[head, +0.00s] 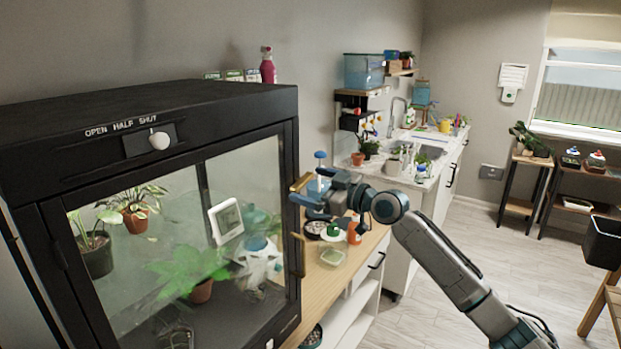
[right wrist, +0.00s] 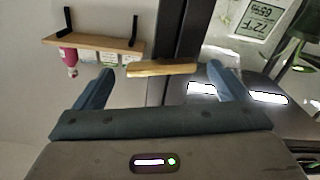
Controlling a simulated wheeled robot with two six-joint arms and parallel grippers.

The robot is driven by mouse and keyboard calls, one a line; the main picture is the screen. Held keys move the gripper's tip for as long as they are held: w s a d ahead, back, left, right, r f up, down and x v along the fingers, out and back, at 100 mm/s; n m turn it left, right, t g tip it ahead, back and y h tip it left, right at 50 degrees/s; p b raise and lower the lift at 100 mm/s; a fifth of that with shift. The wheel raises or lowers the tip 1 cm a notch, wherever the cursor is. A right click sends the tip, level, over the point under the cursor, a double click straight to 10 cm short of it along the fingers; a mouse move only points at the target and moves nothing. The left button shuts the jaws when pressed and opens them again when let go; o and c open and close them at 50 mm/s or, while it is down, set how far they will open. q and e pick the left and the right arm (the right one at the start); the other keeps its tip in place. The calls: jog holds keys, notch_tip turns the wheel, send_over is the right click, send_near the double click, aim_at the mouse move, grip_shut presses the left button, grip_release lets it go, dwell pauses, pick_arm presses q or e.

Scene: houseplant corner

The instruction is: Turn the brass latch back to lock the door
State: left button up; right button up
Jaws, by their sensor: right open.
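The black cabinet (head: 150,92) with a glass door (head: 185,262) fills the left of the head view; the door looks shut. A brass latch (head: 300,183) is at the door's right edge, above a brass handle (head: 299,256). In the right wrist view the latch (right wrist: 162,69) is a bar lying crosswise to the black upright frame (right wrist: 176,35). My right gripper (head: 307,191) is open at the latch. In the right wrist view its fingertips (right wrist: 160,72) stand on either side of the bar, with gaps showing. My left gripper is out of view.
A wooden counter (head: 345,262) with small pots and bottles runs beside the cabinet, just below my right gripper. A white dial (head: 159,140) under OPEN, HALF, SHUT is on the cabinet front. Plants and a white thermometer (head: 227,221) show behind the glass.

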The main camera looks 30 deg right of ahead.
jog(key=shift+w+a, duration=0.25)
jog(key=shift+w, duration=0.25)
jog(key=c, duration=1)
jog(key=shift+m, duration=1.5)
jog(key=o, duration=1)
jog(key=shift+s, duration=0.1)
